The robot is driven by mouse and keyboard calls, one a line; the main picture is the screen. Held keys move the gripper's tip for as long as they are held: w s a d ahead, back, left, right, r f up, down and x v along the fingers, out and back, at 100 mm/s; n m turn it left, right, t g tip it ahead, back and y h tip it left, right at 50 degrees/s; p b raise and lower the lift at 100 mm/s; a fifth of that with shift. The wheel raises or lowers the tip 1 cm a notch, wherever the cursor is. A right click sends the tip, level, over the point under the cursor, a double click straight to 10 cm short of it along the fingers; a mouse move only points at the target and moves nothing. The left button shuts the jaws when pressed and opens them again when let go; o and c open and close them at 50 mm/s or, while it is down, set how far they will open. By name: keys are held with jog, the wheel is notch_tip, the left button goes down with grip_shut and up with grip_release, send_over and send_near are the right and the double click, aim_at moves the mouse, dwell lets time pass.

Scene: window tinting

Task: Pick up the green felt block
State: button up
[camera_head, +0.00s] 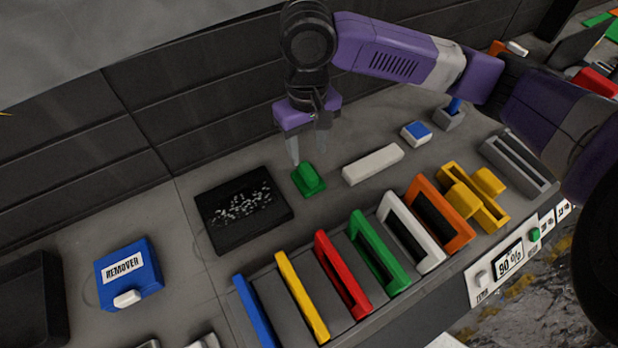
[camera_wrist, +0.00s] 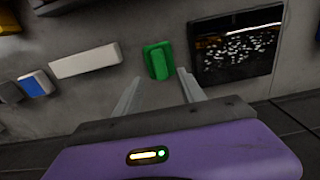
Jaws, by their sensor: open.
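The green felt block (camera_head: 308,180) lies on the grey worktop between a black tray and a white bar in the head view. It also shows in the wrist view (camera_wrist: 158,60), just beyond the fingertips and roughly between their lines. My gripper (camera_head: 309,158) is open and empty, pointing down over the worktop by the block's far side. In the wrist view, my gripper (camera_wrist: 158,77) has its two fingers apart. I cannot tell whether a fingertip touches the block.
A black tray with white specks (camera_head: 243,214) is left of the block. A white bar (camera_head: 373,164) and a blue-and-white block (camera_head: 416,133) are on its right. Several coloured frames stand in a rack (camera_head: 302,292) in front. A dark panelled wall (camera_head: 190,120) rises behind.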

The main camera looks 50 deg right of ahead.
aim_at(308, 170)
notch_tip(308, 170, down, 8)
jog(key=shift+s+r+b, duration=0.1)
jog(key=shift+r+b, duration=0.1)
jog(key=shift+b, duration=0.1)
grip_shut()
